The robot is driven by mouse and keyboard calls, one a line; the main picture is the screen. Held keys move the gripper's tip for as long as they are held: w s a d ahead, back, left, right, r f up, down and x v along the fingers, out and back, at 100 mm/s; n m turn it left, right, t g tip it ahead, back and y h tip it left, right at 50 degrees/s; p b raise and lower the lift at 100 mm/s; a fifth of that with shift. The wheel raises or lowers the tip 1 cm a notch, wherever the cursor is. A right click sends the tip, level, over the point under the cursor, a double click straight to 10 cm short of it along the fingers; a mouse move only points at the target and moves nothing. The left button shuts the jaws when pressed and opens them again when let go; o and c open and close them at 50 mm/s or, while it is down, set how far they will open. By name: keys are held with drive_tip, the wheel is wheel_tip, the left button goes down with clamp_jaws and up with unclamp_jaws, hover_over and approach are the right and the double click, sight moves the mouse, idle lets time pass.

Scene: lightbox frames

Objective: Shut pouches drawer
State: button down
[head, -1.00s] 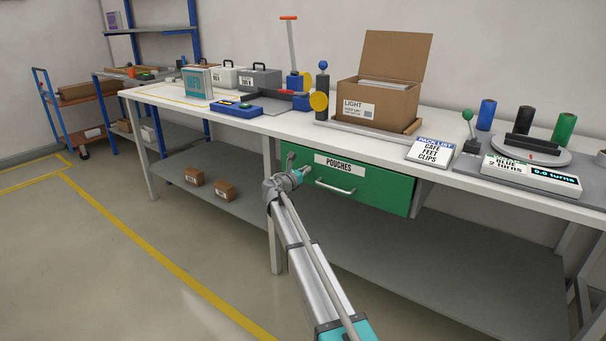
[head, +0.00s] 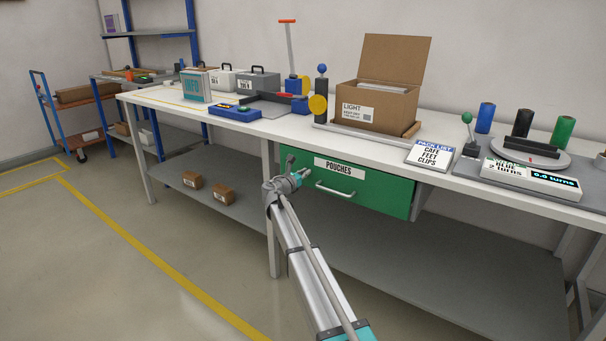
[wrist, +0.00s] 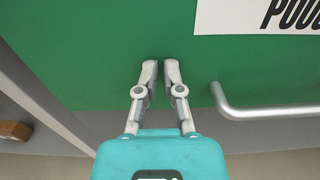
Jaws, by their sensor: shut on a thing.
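The pouches drawer (head: 385,192) has a green front with a white "POUCHES" label and a pale bar handle (head: 335,191); it hangs under the bench top. How far it stands out is hard to tell in the head view. In the wrist view the green front (wrist: 80,60) fills the upper part, with the handle (wrist: 265,112) at right. My gripper (wrist: 160,66) has its fingers drawn together, with a narrow gap and nothing visible between them. The fingertips are at or very near the front, left of the handle and not around it. In the head view my gripper (head: 298,167) is at the drawer's left part.
The bench top (head: 390,145) carries a cardboard box (head: 375,100), a pack list sign (head: 430,154) and a turntable device (head: 530,172). A bench leg (head: 273,245) stands close behind my arm. A lower shelf (head: 420,265) runs underneath. The floor at left is open.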

drive_tip(key=v, duration=1.4)
drive_tip(key=shift+d, duration=0.1)
drive_tip(key=s+d+f+m+g+y, duration=0.1)
drive_tip(key=s+d+f+m+g, duration=0.45)
drive_tip(key=s+d+m, duration=0.4)
drive_tip(key=s+d+f+m+g+y, duration=0.1)
drive_tip(key=s+d+f+m+g, duration=0.45)
drive_tip(key=d, duration=0.65)
drive_tip(key=s+d+f+m+g+y, duration=0.2)
drive_tip(key=s+f+m+y, duration=0.15)
drive_tip(key=s+m, duration=0.6)
drive_tip(key=s+d+f+m+g+y, duration=0.25)
drive_tip(key=s+m+y, duration=0.25)
drive_tip(key=s, duration=1)
wheel_tip(320, 180, up, 35)
drive_tip(key=p, duration=3.6)
drive_tip(key=shift+w+f, duration=0.2)
drive_tip(key=shift+t+h, duration=0.25)
